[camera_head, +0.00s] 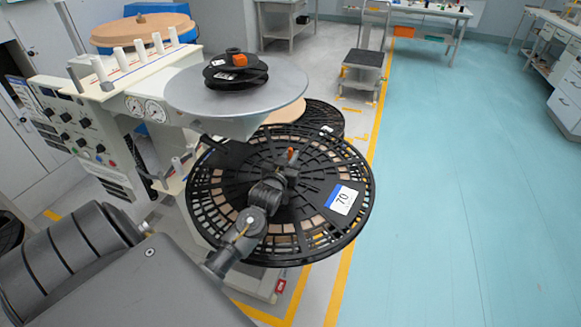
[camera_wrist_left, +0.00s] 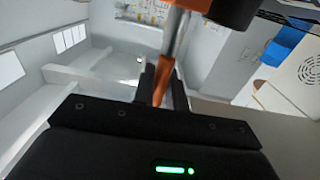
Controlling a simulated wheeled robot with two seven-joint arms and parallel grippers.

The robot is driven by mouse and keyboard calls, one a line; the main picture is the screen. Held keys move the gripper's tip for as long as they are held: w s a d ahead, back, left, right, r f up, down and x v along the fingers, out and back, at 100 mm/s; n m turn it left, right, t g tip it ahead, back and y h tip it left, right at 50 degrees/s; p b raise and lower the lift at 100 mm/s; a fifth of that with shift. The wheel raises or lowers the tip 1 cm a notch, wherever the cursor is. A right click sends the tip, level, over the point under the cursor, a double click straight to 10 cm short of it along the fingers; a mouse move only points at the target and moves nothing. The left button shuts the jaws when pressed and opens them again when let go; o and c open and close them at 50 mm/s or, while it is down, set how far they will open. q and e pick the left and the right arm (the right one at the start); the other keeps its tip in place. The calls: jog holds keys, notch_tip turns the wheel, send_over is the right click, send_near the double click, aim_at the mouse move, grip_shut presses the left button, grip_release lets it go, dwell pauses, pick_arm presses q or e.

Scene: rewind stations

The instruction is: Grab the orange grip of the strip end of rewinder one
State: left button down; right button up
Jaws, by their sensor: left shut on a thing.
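My left gripper (camera_head: 291,161) is over the large black slotted reel (camera_head: 355,218) of the rewinder, near its middle. A small orange grip (camera_head: 292,153) shows at its fingertips. In the left wrist view the orange grip (camera_wrist_left: 163,83) stands between the two dark fingers (camera_wrist_left: 163,90), which are shut on it. The strip itself cannot be made out. My right gripper is in neither view.
A silver disc (camera_head: 190,93) above the reel bears small black reels and an orange piece (camera_head: 239,59). The control panel (camera_head: 75,120) with knobs stands at left. A step stool (camera_head: 361,70) stands behind. The teal floor (camera_head: 460,180) at right is clear.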

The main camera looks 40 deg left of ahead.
pick_arm(q)
notch_tip(320, 180, up, 10)
jog(key=shift+r, duration=0.1)
dwell(0.6)
